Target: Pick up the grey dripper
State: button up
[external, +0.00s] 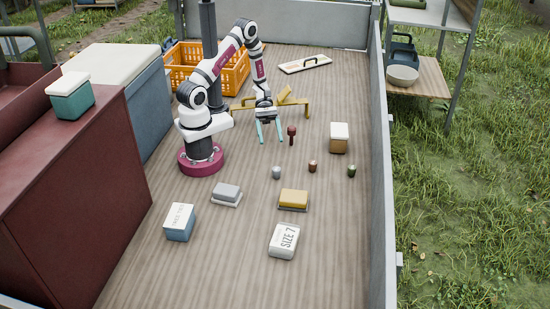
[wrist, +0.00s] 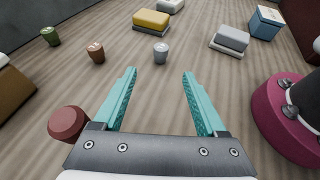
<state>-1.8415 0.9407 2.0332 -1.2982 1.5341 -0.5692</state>
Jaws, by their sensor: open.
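A small grey cup-like piece, the grey dripper (external: 276,172), stands on the wooden floor in front of my gripper. In the wrist view the grey dripper (wrist: 161,53) lies just beyond the fingertips, roughly centred between them. My gripper (external: 270,139) points downward above the floor with its two teal fingers apart. In the wrist view my gripper (wrist: 159,75) is open and empty, with bare floor between the fingers. The dripper is apart from both fingers, and nothing hides it.
A brown cup (external: 312,166) and a green cup (external: 351,171) stand to the dripper's right. A dark red knobbed tool (external: 292,131) is close beside my gripper. A yellow block (external: 293,199) and a grey block (external: 227,193) lie nearer the camera. Bare floor surrounds the dripper.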

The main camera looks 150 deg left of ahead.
aim_at(276, 168)
jog(key=x, duration=1.4)
jog(key=shift+w+d+r, duration=0.1)
jog(key=shift+d, duration=0.1)
grip_shut()
